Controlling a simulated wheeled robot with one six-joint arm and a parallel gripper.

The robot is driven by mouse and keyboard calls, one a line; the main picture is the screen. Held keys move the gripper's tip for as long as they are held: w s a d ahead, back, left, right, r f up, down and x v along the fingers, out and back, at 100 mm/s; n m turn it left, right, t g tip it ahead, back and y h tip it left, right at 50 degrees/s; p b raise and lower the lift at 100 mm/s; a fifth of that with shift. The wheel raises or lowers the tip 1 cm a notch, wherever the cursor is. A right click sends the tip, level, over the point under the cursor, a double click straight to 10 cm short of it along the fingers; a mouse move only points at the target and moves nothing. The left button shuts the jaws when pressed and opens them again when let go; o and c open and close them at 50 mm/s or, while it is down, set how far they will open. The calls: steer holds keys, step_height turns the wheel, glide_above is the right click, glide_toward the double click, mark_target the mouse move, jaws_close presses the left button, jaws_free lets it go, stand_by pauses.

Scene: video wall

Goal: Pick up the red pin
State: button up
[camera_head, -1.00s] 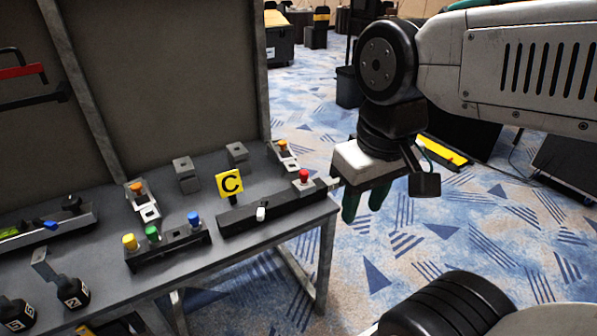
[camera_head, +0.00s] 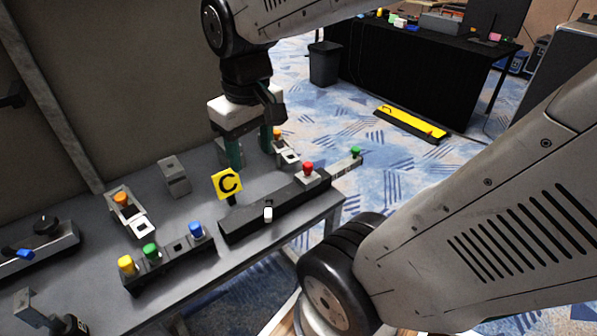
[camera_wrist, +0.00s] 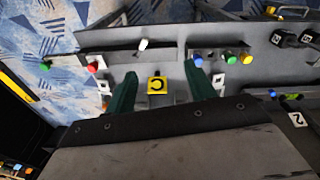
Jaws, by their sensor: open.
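The red pin (camera_head: 308,168) stands upright in a grey block at the right end of a long black rail (camera_head: 262,214) on the table. It also shows in the wrist view (camera_wrist: 92,67), left of my fingers. My gripper (camera_head: 251,152) is open and empty, with its green fingers pointing down over the table. It appears behind the rail, left of the red pin and apart from it. In the wrist view the yellow C sign (camera_wrist: 157,85) shows between the fingers (camera_wrist: 163,72).
A green pin (camera_head: 355,152) stands just beyond the red one. The C sign (camera_head: 227,184) rises behind the rail. Yellow (camera_head: 127,265), green and blue pins stand in a black holder at the left. An orange-topped block (camera_head: 278,134) is close to my gripper.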

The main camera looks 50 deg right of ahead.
steer(key=w+d+f+m, duration=0.1)
steer(key=w+d+f, duration=0.2)
steer(key=d, duration=0.3)
steer(key=w+d+f, duration=0.3)
steer(key=d, duration=0.3)
steer(key=g, duration=0.1)
glide_above(308, 163)
steer(key=shift+m, duration=0.4)
step_height(308, 163, down, 9)
steer(key=shift+f, duration=0.2)
step_height(308, 163, down, 8)
steer(key=shift+f, duration=0.2)
steer(key=c, duration=1.1)
